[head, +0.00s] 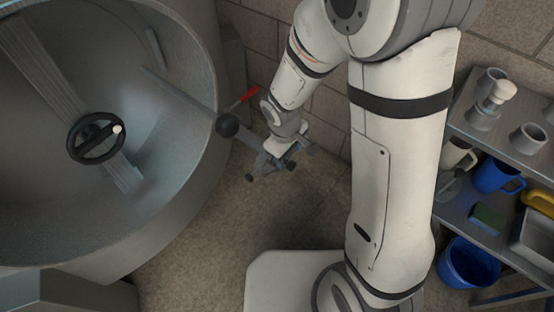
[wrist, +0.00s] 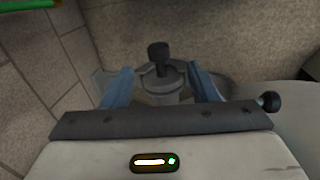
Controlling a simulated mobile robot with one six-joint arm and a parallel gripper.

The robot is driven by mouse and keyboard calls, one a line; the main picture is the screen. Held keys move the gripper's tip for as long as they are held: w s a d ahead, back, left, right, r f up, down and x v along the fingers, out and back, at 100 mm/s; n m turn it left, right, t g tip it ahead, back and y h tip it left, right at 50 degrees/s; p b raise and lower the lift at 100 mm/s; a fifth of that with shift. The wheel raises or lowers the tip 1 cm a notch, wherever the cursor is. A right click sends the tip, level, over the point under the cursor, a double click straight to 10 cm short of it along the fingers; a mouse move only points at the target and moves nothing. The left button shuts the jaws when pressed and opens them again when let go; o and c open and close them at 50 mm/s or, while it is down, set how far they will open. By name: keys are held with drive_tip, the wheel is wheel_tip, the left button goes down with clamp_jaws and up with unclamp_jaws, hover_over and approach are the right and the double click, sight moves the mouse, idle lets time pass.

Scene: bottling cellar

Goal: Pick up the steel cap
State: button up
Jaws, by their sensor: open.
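In the wrist view, a round grey metal piece with a black knob on top, which looks like the steel cap (wrist: 165,90), stands between my two blue-grey fingers. My gripper (wrist: 158,76) is open, with a finger on each side of it and a visible gap to each. Its lower part is hidden behind the gripper's dark front edge. In the head view my gripper (head: 269,167) hangs low over the floor beside the big steel vessel. The cap cannot be made out clearly there.
The large open steel vessel (head: 190,150) with a black handwheel (head: 95,138) fills the left. A red-handled lever (head: 245,97) and a dark ball knob (head: 227,125) are close to my gripper. A shelf (head: 455,205) with cups stands right, with a blue bucket (head: 468,263) below.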

sight(291, 163)
drive_tip(key=f+b, duration=0.1)
drive_tip(key=f, duration=0.1)
drive_tip(key=f+b, duration=0.1)
drive_tip(key=f, duration=0.1)
drive_tip(key=w+f+b, duration=0.1)
drive_tip(key=f, duration=0.1)
drive_tip(key=shift+d, duration=0.4)
drive_tip(key=shift+c, duration=0.4)
drive_tip(key=c, duration=1.1)
